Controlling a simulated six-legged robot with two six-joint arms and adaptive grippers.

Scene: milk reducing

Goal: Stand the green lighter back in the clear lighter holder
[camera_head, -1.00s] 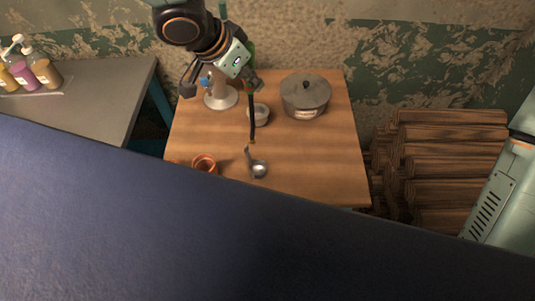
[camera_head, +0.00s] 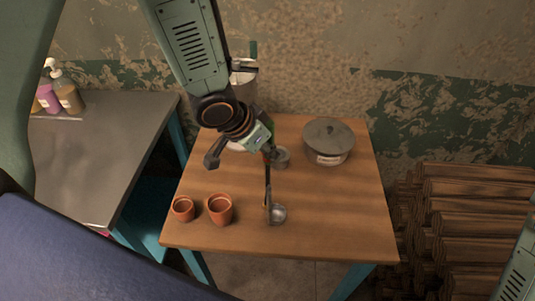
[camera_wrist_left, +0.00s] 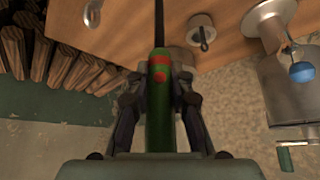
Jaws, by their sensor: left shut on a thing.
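My left gripper (camera_head: 262,148) is above the wooden table, its fingers pointing down. In the left wrist view it (camera_wrist_left: 159,95) is shut on the green lighter (camera_wrist_left: 159,125), which has red marks and a long thin dark rod. In the head view the rod (camera_head: 267,174) hangs down in front of the gripper; the lighter's body is mostly hidden there. I cannot make out a clear lighter holder for sure. A small round grey cup (camera_head: 283,157) stands just right of the gripper, with something dark in it in the wrist view (camera_wrist_left: 201,30). My right gripper is not in view.
A lidded grey pot (camera_head: 328,143) stands right on the table (camera_head: 330,215). A metal ladle (camera_head: 277,213) and two terracotta pots (camera_head: 220,210) (camera_head: 183,209) are near the front. A metal cylinder with a blue knob (camera_wrist_left: 302,72) is close by. The table's front right is clear.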

